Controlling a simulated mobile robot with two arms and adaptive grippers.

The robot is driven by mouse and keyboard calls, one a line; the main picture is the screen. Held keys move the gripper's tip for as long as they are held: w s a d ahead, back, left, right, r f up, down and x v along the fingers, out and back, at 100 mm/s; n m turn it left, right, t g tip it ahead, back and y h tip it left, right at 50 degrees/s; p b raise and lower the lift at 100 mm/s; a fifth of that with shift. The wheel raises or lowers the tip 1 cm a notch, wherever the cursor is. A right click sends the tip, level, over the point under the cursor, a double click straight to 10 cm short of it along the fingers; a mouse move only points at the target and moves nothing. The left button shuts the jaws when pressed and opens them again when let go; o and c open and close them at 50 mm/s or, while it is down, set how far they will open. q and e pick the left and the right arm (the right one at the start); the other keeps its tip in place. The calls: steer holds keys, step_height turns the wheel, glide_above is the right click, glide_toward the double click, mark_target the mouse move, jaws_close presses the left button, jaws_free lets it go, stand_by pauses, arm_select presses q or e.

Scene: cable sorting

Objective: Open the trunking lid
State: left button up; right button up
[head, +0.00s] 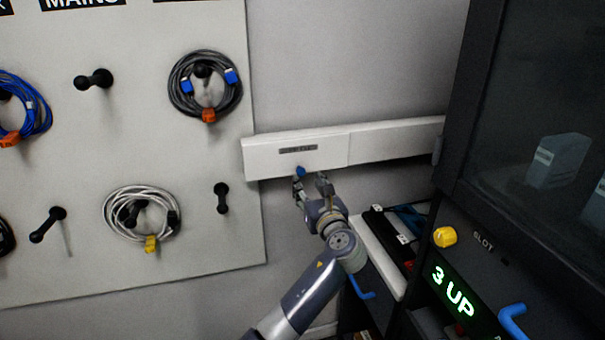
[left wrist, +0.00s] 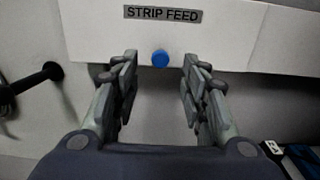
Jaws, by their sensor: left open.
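The white trunking (head: 385,142) runs along the wall between the pegboard and the dark cabinet. Its lid (head: 270,162) carries a label, which reads "STRIP FEED" in the left wrist view (left wrist: 163,14). A blue knob (head: 300,171) sits at the lid's lower edge; it also shows in the left wrist view (left wrist: 160,58). The lid looks closed. My left gripper (head: 311,180) is open just below the knob. In the left wrist view its fingertips (left wrist: 160,62) stand either side of the knob, with gaps on both sides. My right gripper is not in view.
A pale board (head: 150,85) with black pegs and coiled cables hangs at the left. The dark cabinet (head: 455,110) with a "3 UP" display (head: 453,292), a yellow knob (head: 445,237) and blue handles stands close at the right. A tray with a power strip (head: 390,235) lies below the trunking.

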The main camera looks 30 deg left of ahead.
mark_target(302, 172)
arm_select(q)
steer(key=x, duration=0.6)
steer(key=shift+w+a, duration=0.2)
steer(key=shift+w, duration=0.05)
jaws_close()
